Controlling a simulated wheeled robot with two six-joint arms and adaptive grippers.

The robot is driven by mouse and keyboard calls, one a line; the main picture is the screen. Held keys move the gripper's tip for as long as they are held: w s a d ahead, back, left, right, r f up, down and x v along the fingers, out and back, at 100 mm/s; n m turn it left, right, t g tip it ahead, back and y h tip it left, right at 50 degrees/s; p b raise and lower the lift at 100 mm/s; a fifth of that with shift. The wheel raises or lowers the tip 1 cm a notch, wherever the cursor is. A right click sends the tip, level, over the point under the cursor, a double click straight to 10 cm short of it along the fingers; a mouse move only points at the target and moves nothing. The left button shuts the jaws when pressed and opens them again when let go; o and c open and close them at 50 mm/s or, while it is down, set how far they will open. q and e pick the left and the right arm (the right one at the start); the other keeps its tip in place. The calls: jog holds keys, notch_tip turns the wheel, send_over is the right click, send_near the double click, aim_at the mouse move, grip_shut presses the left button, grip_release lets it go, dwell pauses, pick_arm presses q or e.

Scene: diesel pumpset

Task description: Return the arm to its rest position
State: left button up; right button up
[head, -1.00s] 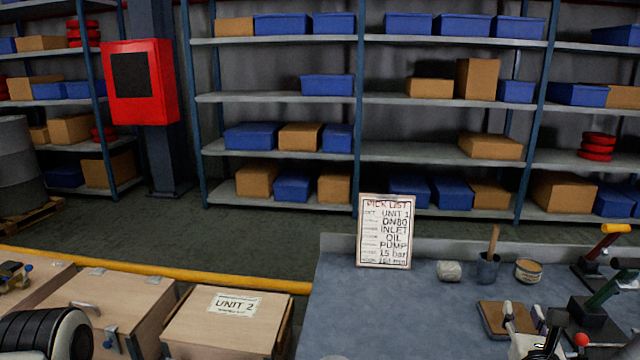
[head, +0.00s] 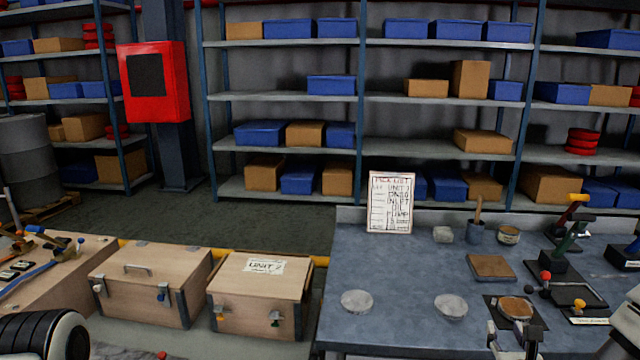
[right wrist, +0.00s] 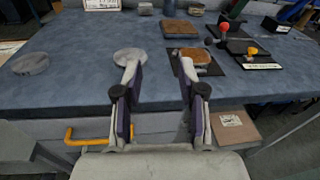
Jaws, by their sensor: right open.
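My right gripper (head: 515,338) is at the front edge of the blue-grey workbench (head: 400,270), low in the head view. In the right wrist view my right gripper (right wrist: 157,75) has its two fingers well apart with nothing between them. The fingers point toward the bench top, and a pale round disc (right wrist: 130,56) and a brown round piece (right wrist: 195,57) show beyond their tips. In the head view a dark rounded part of my own arm shows at the lower left corner. The left gripper's fingers do not show there.
The bench carries a pick list sign (head: 391,203), a brown square block (head: 491,267), pale discs (head: 357,301), a tin (head: 508,235) and a stand with a red knob (head: 545,275). Wooden crates (head: 150,285) stand at left, one labelled UNIT 2 (head: 262,290). The bench's middle is clear.

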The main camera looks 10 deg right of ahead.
jog(key=s+a+f+n+g+y+p, duration=0.1)
jog(key=s+a+f+n+g+y, duration=0.25)
jog(key=a+f+n, duration=0.6)
jog(key=s+a+f+n+g+y, duration=0.3)
jog(key=s+a+f+n+g, duration=0.25)
jog(key=f, duration=0.65)
jog(key=s+a+f+n+g, duration=0.2)
jog(key=s+n, duration=0.5)
jog(key=n, duration=0.4)
jog(key=s+a+f+n+g, duration=0.2)
jog(key=s+f+n+g, duration=0.2)
jog(key=s+n, duration=0.4)
jog(key=f+n, duration=0.1)
jog(key=n, duration=0.3)
jog(key=shift+f+y, duration=0.15)
jog(key=shift+y, duration=0.2)
jog(key=shift+a, duration=0.1)
